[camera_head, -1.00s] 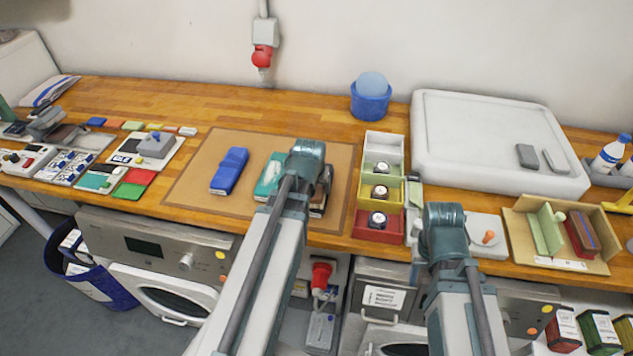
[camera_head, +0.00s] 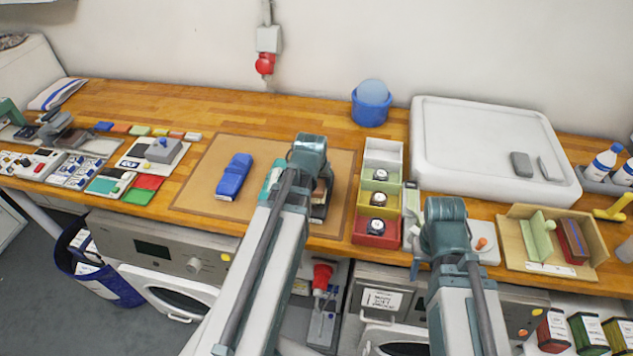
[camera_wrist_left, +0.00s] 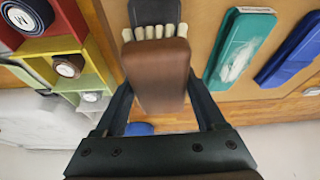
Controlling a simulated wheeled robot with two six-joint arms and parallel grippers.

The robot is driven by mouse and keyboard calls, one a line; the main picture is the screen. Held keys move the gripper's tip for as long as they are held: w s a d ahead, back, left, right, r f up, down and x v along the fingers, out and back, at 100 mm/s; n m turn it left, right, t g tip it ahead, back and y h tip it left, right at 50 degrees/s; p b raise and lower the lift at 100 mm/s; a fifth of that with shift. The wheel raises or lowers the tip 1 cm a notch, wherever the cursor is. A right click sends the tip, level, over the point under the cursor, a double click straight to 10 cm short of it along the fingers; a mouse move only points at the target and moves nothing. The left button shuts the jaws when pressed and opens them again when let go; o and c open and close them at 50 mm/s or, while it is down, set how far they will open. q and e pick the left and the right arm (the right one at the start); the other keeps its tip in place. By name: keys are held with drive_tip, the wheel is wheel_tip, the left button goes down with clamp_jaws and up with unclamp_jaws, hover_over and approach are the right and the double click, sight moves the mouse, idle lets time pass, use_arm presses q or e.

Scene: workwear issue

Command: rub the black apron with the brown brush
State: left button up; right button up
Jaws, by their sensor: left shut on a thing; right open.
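My left gripper (camera_wrist_left: 162,88) is shut on the brown brush (camera_wrist_left: 158,60), whose cream bristles show in the left wrist view. In the head view, the left arm mostly hides this gripper and the brush. The black apron (camera_wrist_left: 152,10) lies folded on the tan mat, right at the bristles; I cannot tell whether they touch. A dark edge of the apron also shows beside the left arm in the head view (camera_head: 322,211). My right gripper (camera_head: 424,266) is open and empty over the front of the bench, apart from the apron.
A teal folded piece (camera_wrist_left: 240,45) and a blue folded piece (camera_head: 234,177) lie left of the apron on the mat (camera_head: 208,160). Compartment boxes (camera_head: 376,240) with round items stand close on its right.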

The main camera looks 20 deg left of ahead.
use_arm(q)
drive_tip(key=shift+r, duration=0.35)
wheel_tip(320, 180, up, 3)
drive_tip(key=p, duration=0.3)
drive_tip(key=shift+f, duration=0.1)
drive_tip(key=shift+f, duration=0.1)
idle(0.4)
